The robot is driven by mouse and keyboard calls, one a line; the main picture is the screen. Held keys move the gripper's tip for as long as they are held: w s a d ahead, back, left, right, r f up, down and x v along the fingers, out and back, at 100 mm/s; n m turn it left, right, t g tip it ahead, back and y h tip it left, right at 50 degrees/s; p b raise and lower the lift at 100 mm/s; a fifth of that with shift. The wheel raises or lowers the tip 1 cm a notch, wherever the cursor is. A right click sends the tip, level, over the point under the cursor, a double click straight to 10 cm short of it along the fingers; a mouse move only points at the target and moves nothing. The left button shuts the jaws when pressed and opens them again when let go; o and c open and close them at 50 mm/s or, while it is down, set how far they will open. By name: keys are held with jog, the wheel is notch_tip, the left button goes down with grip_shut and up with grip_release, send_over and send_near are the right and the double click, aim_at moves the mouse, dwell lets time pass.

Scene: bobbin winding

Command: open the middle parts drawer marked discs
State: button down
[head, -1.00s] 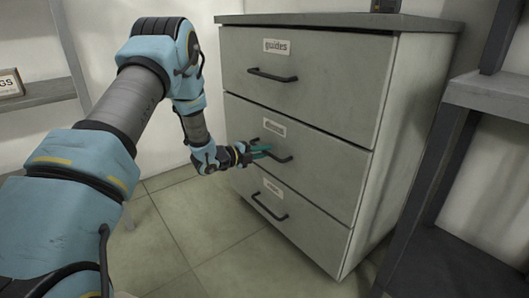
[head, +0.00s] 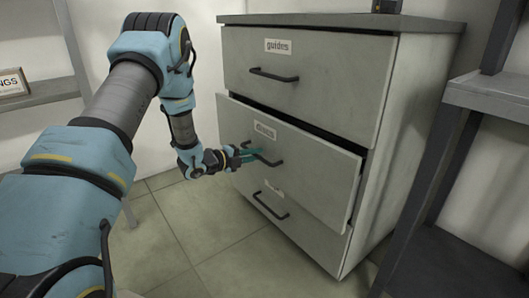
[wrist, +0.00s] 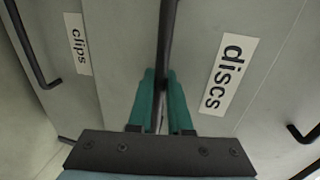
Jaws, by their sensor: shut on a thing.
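The middle drawer (head: 312,176) of the grey cabinet stands partly open, its front proud of the drawers above and below. Its label reads "discs" in the wrist view (wrist: 224,72). Its dark bar handle (head: 268,160) runs between my fingers; the handle also shows in the wrist view (wrist: 167,45). My gripper (head: 250,155) has teal fingers and is shut on this handle; it also shows in the wrist view (wrist: 161,103). The drawer's inside is hidden from the head view by its front.
The top drawer (head: 340,85), labelled "guides", and the bottom drawer (head: 300,228), labelled "clips" in the wrist view, are closed. A dark shelf rack (head: 440,165) stands to the right of the cabinet. Another shelf (head: 45,98) with a sign is at left. Tiled floor (head: 190,235) before the cabinet is clear.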

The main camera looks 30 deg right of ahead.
jog(key=f+v, duration=0.2)
jog(key=v, duration=0.7)
jog(key=f+v, duration=0.2)
jog(key=v, duration=0.8)
jog(key=shift+a, duration=0.5)
jog(key=shift+s+r, duration=0.1)
jog(key=c, duration=0.8)
grip_release()
jog(key=shift+c, duration=0.2)
jog(key=p+v, duration=0.2)
jog(key=v, duration=0.8)
jog(key=shift+a, duration=0.35)
jog(key=shift+r, duration=0.1)
